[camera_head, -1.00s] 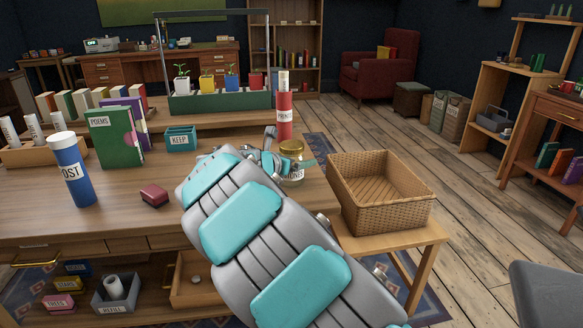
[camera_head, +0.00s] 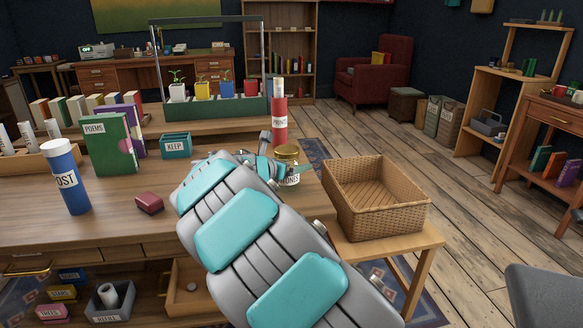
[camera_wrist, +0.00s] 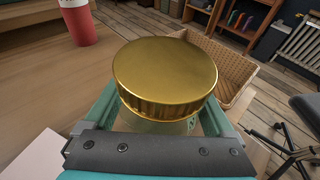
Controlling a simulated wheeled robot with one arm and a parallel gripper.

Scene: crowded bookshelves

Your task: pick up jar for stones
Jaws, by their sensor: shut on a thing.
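The jar (camera_head: 287,168) is clear glass with a gold lid and a white label that I can only partly read. It is upright near the right end of the wooden desk. My gripper (camera_head: 274,168) is shut on the jar's body, with a finger on each side. In the wrist view the gold lid (camera_wrist: 166,75) fills the middle, between the teal fingers of my gripper (camera_wrist: 160,125). The lid hides most of the jar there. I cannot tell whether the jar's base touches the desk.
A red tube (camera_head: 279,120) stands just behind the jar. A wicker basket (camera_head: 385,215) sits to the right on a lower wooden stand. A teal KEEP box (camera_head: 176,146), a small dark red box (camera_head: 149,203) and a blue tube (camera_head: 66,180) are on the desk to the left.

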